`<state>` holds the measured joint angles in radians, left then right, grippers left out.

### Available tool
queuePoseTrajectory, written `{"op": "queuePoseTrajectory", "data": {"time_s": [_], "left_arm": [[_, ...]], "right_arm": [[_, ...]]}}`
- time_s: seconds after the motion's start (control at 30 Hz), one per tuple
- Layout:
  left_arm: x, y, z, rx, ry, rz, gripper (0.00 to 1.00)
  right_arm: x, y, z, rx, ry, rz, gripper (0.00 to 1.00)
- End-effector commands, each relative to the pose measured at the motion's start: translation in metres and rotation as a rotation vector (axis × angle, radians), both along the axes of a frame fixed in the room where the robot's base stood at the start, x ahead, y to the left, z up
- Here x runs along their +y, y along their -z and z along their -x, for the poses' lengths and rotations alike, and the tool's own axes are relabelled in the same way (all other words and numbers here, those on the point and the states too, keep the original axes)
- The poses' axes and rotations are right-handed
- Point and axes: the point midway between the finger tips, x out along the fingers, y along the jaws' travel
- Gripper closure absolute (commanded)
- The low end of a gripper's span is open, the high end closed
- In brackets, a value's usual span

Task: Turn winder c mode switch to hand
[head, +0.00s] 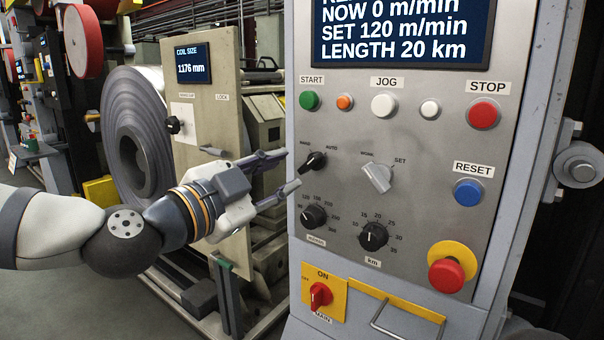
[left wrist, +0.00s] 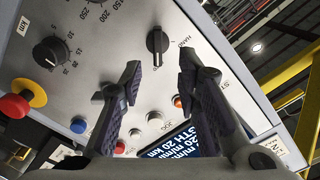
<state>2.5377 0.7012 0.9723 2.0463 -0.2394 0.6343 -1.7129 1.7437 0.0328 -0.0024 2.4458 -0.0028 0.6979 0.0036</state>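The mode switch is a small black rotary knob (head: 313,162) on the grey control panel, between a small label at upper left, too small to read surely, and AUTO at upper right. Its grip slants from lower left to upper right, toward AUTO. In the left wrist view the knob (left wrist: 157,41) shows upside down, with HAND lettering at its right. My left gripper (head: 291,169) is open and empty, just left of the knob and apart from it. In the left wrist view the open fingers (left wrist: 160,72) stand either side below the knob. My right gripper is not in view.
A silver WORK/SET switch (head: 378,177) is to the right. Black dials (head: 314,216) and (head: 373,236) sit below. START (head: 309,100) and other buttons are above. A red emergency stop (head: 447,275) and red main switch (head: 320,295) are lower. A steel coil (head: 135,130) stands behind my arm.

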Motion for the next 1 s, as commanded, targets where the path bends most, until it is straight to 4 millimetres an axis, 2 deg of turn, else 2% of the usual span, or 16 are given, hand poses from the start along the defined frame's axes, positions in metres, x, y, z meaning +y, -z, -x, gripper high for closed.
{"op": "queuePoseTrajectory", "data": {"time_s": [0.1, 0.3, 0.63, 0.67, 0.77, 0.8, 1.0], "left_arm": [[-0.019, 0.004, -0.025, 0.005, 0.001, -0.001, 0.7], [-0.038, 0.003, -0.052, 0.005, 0.001, 0.0, 0.7], [-0.042, 0.002, -0.057, 0.005, 0.001, 0.0, 0.7], [-0.042, 0.002, -0.057, 0.005, 0.001, 0.0, 0.75], [-0.042, 0.002, -0.057, 0.005, 0.001, 0.0, 0.97], [-0.042, 0.002, -0.057, 0.005, 0.001, 0.0, 1.0], [-0.042, 0.002, -0.057, 0.006, 0.001, 0.001, 1.0]], "right_arm": [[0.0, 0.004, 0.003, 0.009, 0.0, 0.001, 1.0], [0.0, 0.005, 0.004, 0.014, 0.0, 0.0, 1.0], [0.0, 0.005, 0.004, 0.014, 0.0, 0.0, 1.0], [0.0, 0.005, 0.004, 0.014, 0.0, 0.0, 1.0], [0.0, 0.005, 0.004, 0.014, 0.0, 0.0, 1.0], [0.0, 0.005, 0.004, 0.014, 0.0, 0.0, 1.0], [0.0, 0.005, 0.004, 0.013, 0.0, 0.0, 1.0]]}}
